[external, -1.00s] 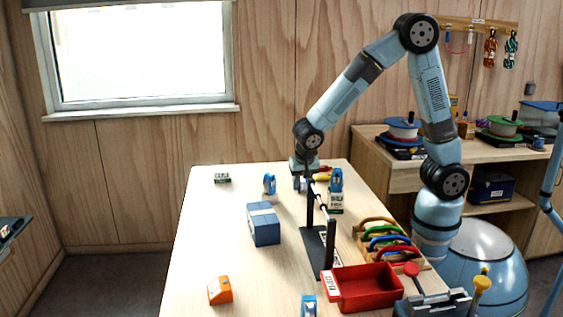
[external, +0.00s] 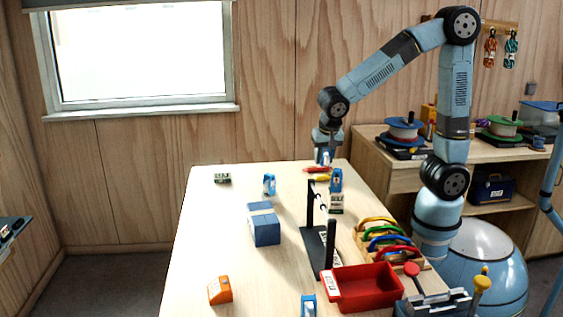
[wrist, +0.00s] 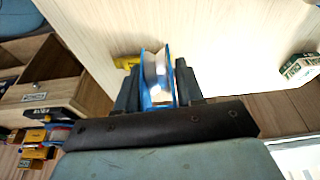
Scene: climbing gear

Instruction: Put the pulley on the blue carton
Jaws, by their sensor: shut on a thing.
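A blue pulley with a pale wheel (wrist: 157,78) is between the fingers of my gripper (wrist: 158,90) in the wrist view. My gripper is shut on it. In the external view my gripper (external: 324,160) holds the pulley above the far right end of the table, well away from the blue carton. The blue carton (external: 264,224), a box with a pale band on top, sits on the middle of the table. The carton does not show in the wrist view.
Similar blue items stand on the table (external: 269,185), (external: 336,180), (external: 308,305). A black rack (external: 318,250) stands right of the carton, with a red tray (external: 365,287) and coloured handles beyond. An orange block (external: 220,290) lies at front left. The table left of the carton is clear.

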